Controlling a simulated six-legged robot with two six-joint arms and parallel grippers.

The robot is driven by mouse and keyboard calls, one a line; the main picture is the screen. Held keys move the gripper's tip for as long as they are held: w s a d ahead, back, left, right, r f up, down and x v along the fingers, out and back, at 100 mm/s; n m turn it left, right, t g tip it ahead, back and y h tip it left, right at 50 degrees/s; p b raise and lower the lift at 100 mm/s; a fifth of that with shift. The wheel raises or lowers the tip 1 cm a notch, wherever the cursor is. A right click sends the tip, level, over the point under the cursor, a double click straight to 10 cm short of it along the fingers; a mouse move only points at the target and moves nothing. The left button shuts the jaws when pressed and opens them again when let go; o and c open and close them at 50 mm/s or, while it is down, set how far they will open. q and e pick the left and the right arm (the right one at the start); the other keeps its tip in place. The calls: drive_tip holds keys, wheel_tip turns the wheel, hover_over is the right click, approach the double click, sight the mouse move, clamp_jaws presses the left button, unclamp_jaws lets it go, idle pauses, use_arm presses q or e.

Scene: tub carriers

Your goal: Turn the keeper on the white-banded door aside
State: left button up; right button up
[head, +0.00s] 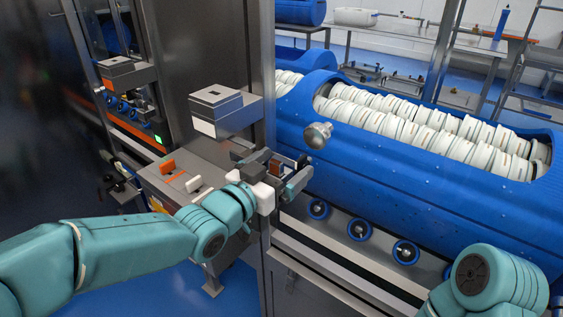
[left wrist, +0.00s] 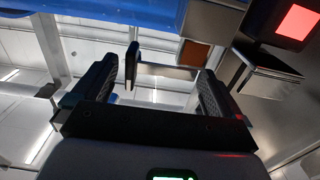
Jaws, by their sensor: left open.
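My left gripper (head: 272,167) is open at the edge of a steel door post, below a grey box (head: 215,108) with a white band (head: 203,128) on its front. In the left wrist view its two dark fingers stand wide apart (left wrist: 157,72). A dark upright bar (left wrist: 132,66), which looks like the keeper, shows between them, nearer the left finger; I cannot tell whether they touch. A brown square piece (left wrist: 195,54) lies beyond the right finger; it also shows near the jaws in the head view. The gripper partly hides this spot. My right gripper is out of view.
A round metal knob (head: 317,135) is close right of the gripper. A second box (head: 125,72) has an orange band. A blue tub (head: 400,190) full of white rings fills the right.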

use_arm(q)
drive_tip(key=shift+w, duration=0.25)
drive_tip(key=shift+d, duration=0.1)
drive_tip(key=c, duration=1.2)
drive_tip(key=shift+m+b, duration=0.4)
drive_tip(key=shift+b, duration=0.35)
drive_tip(key=shift+c, duration=0.2)
drive_tip(key=m+b, duration=0.4)
drive_tip(key=shift+s+d+r+b, duration=0.1)
drive_tip(key=shift+s+r+b, duration=0.05)
drive_tip(key=shift+r+b, duration=0.25)
drive_tip(key=m+b, duration=0.2)
drive_tip(key=shift+s+d+r+m, duration=0.1)
drive_tip(key=shift+d+r+m, duration=0.05)
drive_tip(key=shift+r+m, duration=0.25)
drive_tip(key=m+b, duration=0.2)
drive_tip(key=m, duration=0.1)
drive_tip(key=r+m+b, duration=0.1)
drive_tip(key=shift+s+d, duration=0.3)
drive_tip(key=shift+d, duration=0.1)
drive_tip(key=shift+s+d+r+m+b, duration=0.15)
drive_tip(key=shift+m+b, duration=0.15)
drive_tip(key=shift+m, duration=0.5)
drive_tip(key=shift+s+d+r+m+b, duration=0.15)
drive_tip(key=shift+m+b, duration=0.1)
drive_tip(key=shift+m, duration=0.55)
drive_tip(key=shift+d+m+b, duration=0.15)
drive_tip(key=shift+m+b, duration=0.15)
drive_tip(key=shift+m, duration=0.5)
